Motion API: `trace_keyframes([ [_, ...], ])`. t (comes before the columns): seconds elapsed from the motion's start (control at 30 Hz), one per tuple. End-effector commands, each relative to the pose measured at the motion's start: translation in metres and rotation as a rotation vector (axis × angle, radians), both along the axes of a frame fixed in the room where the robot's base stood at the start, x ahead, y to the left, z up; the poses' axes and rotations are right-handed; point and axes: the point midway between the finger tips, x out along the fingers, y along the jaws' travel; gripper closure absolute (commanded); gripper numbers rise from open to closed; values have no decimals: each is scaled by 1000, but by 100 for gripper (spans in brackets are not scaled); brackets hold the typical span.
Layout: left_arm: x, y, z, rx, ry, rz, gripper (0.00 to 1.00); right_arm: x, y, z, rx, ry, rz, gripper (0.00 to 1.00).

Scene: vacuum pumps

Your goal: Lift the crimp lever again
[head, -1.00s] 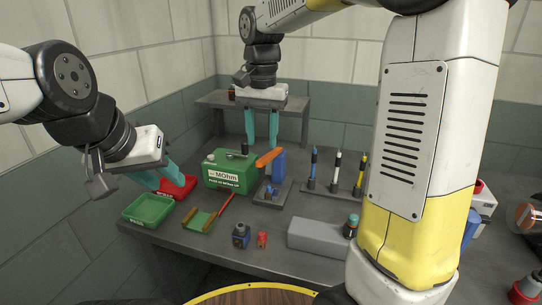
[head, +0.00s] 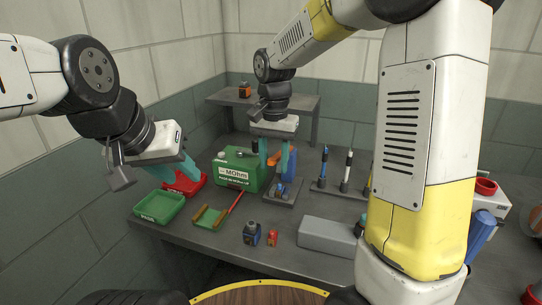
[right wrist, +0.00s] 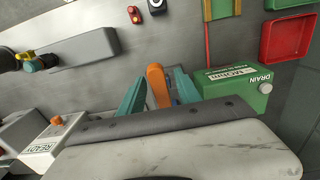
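The orange crimp lever (right wrist: 157,84) stands between the two teal fingers of my right gripper (right wrist: 160,90) in the right wrist view, with narrow gaps visible beside it. In the head view my right gripper (head: 275,158) points down over the blue crimp tool (head: 291,166), and its fingers hide most of the lever. The tool's grey base plate (head: 282,195) lies on the table. My left gripper (head: 175,170) looks open and empty, above the red tray (head: 190,188) and near the green tray (head: 158,207).
A green MOhm pump box (head: 228,173) stands just left of the right gripper. A pen stand (head: 343,189) stands to the right.

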Motion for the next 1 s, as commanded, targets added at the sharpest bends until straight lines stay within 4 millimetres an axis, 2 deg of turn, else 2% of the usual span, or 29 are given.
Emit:
trace_keyframes([
  [0.07, 0, 0, 0, 0, 0, 0, 64, 0, 0, 0, 0, 0, 0, 60],
  [0.1, 0, 0, 0, 0, 0, 0, 64, 0, 0, 0, 0, 0, 0, 64],
  [0.3, 0, 0, 0, 0, 0, 0, 64, 0, 0, 0, 0, 0, 0, 100],
  [1.0, 0, 0, 0, 0, 0, 0, 64, 0, 0, 1, 1, -1, 0, 100],
])
